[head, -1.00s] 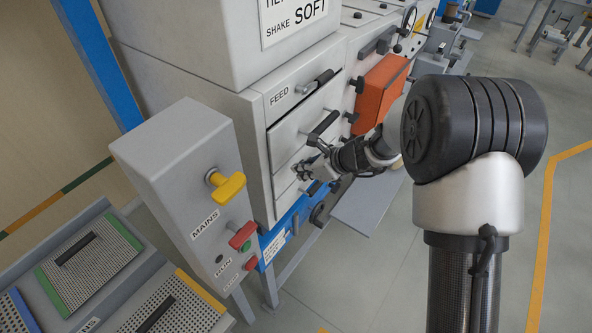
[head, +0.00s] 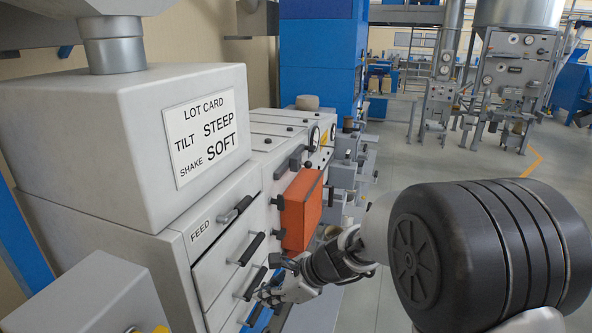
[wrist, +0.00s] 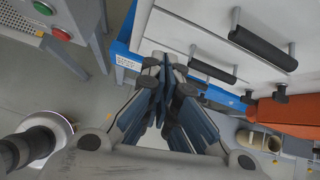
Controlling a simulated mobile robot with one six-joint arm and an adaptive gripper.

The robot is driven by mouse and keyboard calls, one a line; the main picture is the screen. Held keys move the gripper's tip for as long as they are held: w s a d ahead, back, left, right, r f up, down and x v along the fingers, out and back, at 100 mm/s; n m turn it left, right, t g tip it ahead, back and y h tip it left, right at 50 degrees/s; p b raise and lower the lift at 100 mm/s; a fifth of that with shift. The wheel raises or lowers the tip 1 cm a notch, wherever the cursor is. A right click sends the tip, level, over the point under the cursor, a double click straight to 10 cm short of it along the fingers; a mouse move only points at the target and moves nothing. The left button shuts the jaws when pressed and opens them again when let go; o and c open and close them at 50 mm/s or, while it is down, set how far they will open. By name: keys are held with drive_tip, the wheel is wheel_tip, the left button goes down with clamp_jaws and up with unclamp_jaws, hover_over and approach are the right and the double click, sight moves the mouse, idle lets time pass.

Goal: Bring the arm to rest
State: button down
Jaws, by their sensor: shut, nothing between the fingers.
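My gripper (head: 270,293) is in front of the lower drawers of the grey cabinet (head: 90,206) in the head view. In the wrist view my gripper (wrist: 166,66) points at the drawer fronts, its fingers together and nothing between them. A black drawer handle (wrist: 212,70) lies just to the right of the fingertips there, and a longer one (wrist: 263,48) is further right. Whether the fingertips touch the cabinet I cannot tell. My arm stretches out from the lower right of the head view, with its large black joint nearest.
A lot card (head: 205,135) reads TILT STEEP, SHAKE SOFT. An orange box (head: 301,208) juts from the cabinet close to my forearm. The switch box (head: 80,296) stands at lower left, with red and green buttons (wrist: 52,20) in the wrist view. Open floor (head: 425,165) lies at right.

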drive_tip(key=s+d+r+n+h+b, duration=0.1)
drive_tip(key=s+d+n+b, duration=0.25)
drive_tip(key=s+n, duration=0.2)
drive_tip(key=s+d+r+n+h+b, duration=0.1)
drive_tip(key=s+d+r+n+b, duration=0.1)
drive_tip(key=s+d+n, duration=0.35)
drive_tip(key=s+d+f+n+t+h+b, duration=0.1)
drive_tip(key=s+d+f+n+h+b, duration=0.1)
drive_tip(key=s+d, duration=0.4)
drive_tip(key=s+d+f+n+t+h+b, duration=0.1)
drive_tip(key=s+d+f+n+h+b, duration=0.2)
drive_tip(key=s, duration=0.7)
drive_tip(key=d+n+h+b, duration=0.1)
drive_tip(key=d+n+b, duration=0.1)
drive_tip(key=d+n, duration=0.1)
drive_tip(key=shift+d+n, duration=0.3)
drive_tip(key=shift+d, duration=0.25)
drive_tip(key=c, duration=2.3)
unclamp_jaws()
drive_tip(key=shift+w, duration=0.1)
